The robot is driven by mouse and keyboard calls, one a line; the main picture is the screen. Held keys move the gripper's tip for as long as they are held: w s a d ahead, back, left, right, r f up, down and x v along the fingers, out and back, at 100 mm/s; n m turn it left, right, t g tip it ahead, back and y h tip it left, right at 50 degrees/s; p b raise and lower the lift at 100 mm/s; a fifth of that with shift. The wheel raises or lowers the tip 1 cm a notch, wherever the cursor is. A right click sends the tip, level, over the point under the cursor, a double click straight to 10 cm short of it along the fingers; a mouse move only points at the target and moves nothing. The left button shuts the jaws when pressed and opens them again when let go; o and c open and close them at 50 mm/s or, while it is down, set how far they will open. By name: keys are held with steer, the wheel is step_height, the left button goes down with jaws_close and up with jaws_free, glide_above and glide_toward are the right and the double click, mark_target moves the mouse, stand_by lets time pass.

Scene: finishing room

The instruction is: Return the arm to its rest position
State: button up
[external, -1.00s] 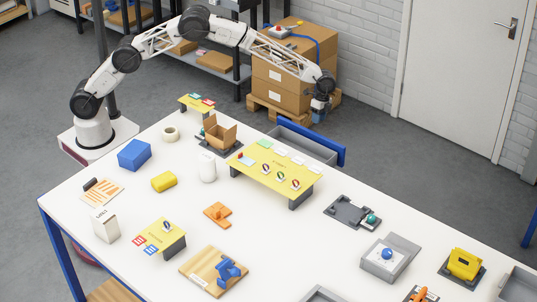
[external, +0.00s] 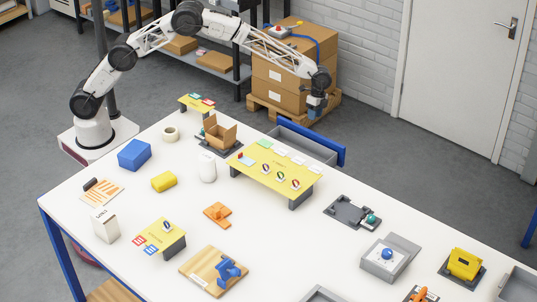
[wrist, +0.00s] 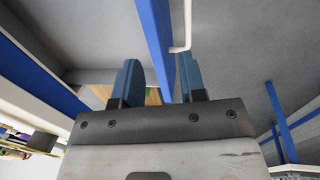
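My gripper (external: 315,111) hangs in the air beyond the far edge of the white table (external: 300,235), in front of the stacked cardboard boxes in the external view. My arm reaches over from its base at the left in a high arch. In the wrist view, my gripper's (wrist: 158,62) two blue fingers stand apart with nothing held between them. A blue beam shows behind them.
A grey bin (external: 303,146) with a blue edge sits at the table's far side, below my gripper. The cardboard boxes (external: 283,66) stand behind it on a pallet. A yellow stand (external: 272,172) and several fixtures occupy the tabletop. Grey floor (external: 375,137) is clear to the right.

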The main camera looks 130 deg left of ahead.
steer(key=s+d+r, duration=0.2)
steer(key=d+r, duration=0.7)
steer(key=d, duration=0.2)
steer(key=s+d+r, duration=0.3)
steer(key=d+r, duration=0.6)
steer(key=d, duration=0.1)
steer(key=s+d+r+y, duration=0.1)
steer(key=s+d+r, duration=0.45)
steer(key=d, duration=0.45)
steer(key=s+d+r, duration=0.5)
steer(key=s+d, duration=0.2)
steer(key=d, duration=0.2)
steer(key=s+d+r+t, duration=0.2)
steer(key=s+d+r, duration=0.1)
steer(key=s+d, duration=1.3)
steer(key=s+d+f, duration=0.2)
steer(key=s+d, duration=0.1)
steer(key=s, duration=0.9)
steer(key=s+d+f, duration=0.3)
steer(key=s, duration=0.9)
steer(key=shift+d+f+t+y, duration=0.2)
steer(key=shift+d+t+y, duration=0.1)
steer(key=shift+d+y, duration=0.1)
